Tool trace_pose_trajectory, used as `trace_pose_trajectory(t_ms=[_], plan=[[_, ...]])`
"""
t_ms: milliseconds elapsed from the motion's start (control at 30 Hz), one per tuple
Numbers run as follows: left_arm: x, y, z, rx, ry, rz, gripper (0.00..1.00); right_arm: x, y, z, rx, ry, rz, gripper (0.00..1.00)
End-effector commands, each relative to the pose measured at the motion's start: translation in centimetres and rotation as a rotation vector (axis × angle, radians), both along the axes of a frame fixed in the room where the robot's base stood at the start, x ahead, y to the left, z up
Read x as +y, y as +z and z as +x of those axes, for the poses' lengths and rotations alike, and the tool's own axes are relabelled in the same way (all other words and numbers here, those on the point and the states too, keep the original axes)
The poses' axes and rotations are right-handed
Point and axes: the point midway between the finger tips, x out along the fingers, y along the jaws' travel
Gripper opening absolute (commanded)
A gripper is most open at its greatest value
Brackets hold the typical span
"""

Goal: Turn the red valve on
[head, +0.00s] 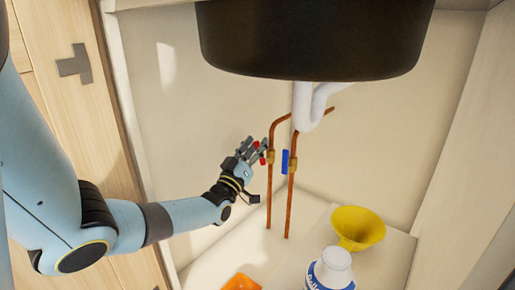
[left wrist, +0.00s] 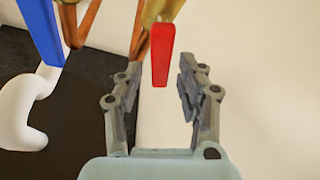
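The red valve handle (left wrist: 161,55) is in the left wrist view, hanging from a copper pipe fitting between the tips of my left gripper (left wrist: 158,88). The fingers stand apart on either side of it, and I see a gap to each finger. In the head view, my left gripper (head: 258,151) is at the left copper pipe (head: 269,200), and it partly hides the red handle (head: 263,146). My right gripper is not in view.
A blue valve handle (head: 285,161) is on the right copper pipe (head: 291,200). A white drain pipe (head: 306,108) hangs below the black sink basin (head: 315,45). A yellow funnel (head: 357,228), a white bottle (head: 332,270) and an orange item (head: 241,283) are on the cabinet floor.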

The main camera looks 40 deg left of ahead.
Motion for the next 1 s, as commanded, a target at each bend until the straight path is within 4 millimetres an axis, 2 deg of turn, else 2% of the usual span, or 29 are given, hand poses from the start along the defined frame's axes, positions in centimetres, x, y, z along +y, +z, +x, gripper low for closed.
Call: trace_pose_trajectory(t_ms=[367,667,867,1000], plan=[[0.19,0.35,0.67,-0.001,0.000,0.001,0.38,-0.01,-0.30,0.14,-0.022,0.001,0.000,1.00],[0.18,0.32,0.65,-0.001,0.000,0.000,0.00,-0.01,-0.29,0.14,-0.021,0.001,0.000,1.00],[0.17,0.31,0.63,0.000,-0.001,0.001,0.00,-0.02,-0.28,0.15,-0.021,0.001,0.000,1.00],[-0.46,0.36,0.70,0.017,-0.001,0.137,0.00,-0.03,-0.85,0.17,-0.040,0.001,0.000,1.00]])
